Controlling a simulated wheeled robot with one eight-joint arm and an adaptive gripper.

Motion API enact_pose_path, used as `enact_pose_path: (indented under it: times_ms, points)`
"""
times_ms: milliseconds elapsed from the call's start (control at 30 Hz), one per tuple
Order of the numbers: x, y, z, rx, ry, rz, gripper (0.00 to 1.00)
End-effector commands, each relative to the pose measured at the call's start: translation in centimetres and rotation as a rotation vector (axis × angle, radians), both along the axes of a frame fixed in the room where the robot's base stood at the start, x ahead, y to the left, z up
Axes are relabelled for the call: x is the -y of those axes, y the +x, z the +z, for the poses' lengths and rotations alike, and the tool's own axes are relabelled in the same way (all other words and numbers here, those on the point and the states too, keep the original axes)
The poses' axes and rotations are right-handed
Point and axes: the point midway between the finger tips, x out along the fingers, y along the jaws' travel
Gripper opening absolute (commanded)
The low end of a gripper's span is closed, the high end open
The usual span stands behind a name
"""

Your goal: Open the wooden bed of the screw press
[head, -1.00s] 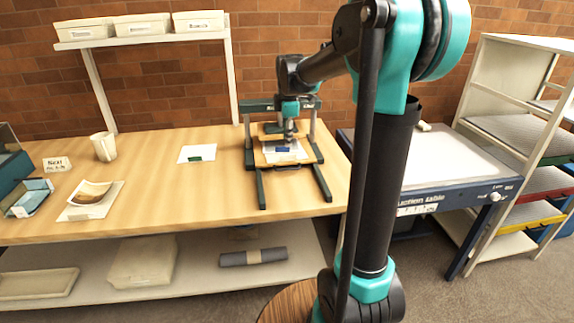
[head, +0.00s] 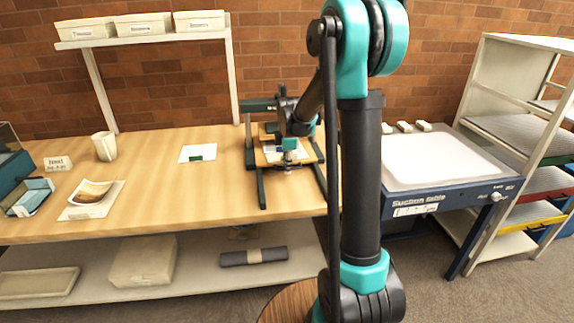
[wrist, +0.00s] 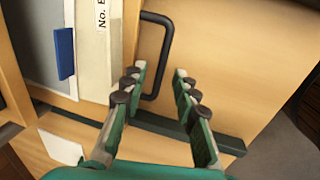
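The screw press (head: 249,142), with dark green frame and legs, stands on the table near its right end. Its wooden bed (head: 264,159) is partly hidden by my arm in the head view. In the wrist view the bed's wooden edge (wrist: 131,38) shows at the upper left with a black U-shaped handle (wrist: 164,45). My gripper (wrist: 160,72) is open, with the handle's bar showing between its fingertips. I cannot tell whether the fingers touch it. In the head view my gripper (head: 289,167) is low over the press front.
A labelled pale item (wrist: 97,50) and a blue piece (wrist: 64,52) lie on the bed. The suction table (head: 440,165) stands to the right. A white card (head: 197,153) lies left of the press. The tabletop (head: 170,205) before it is mostly clear.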

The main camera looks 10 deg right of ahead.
Motion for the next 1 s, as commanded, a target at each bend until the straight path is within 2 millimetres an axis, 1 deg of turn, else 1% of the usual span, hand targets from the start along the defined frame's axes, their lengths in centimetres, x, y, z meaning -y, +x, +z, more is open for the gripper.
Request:
enact_pose_path:
  times_ms: [133, 167, 367, 400, 833, 933, 1000]
  points:
    - [0.0, 0.0, 0.0, 0.000, 0.000, 0.000, 0.29]
    - [0.0, 0.0, 0.0, 0.000, 0.000, 0.000, 0.27]
    - [0.0, 0.0, 0.0, 0.000, 0.000, 0.000, 0.02]
    - [0.0, 0.0, 0.0, 0.000, 0.000, 0.000, 0.00]
    - [0.0, -0.1, 0.0, 0.000, 0.000, 0.000, 0.00]
    - [0.0, -0.5, 0.0, 0.000, 0.000, 0.000, 0.00]
    - [0.0, -1.1, 0.1, 0.000, 0.000, 0.000, 0.00]
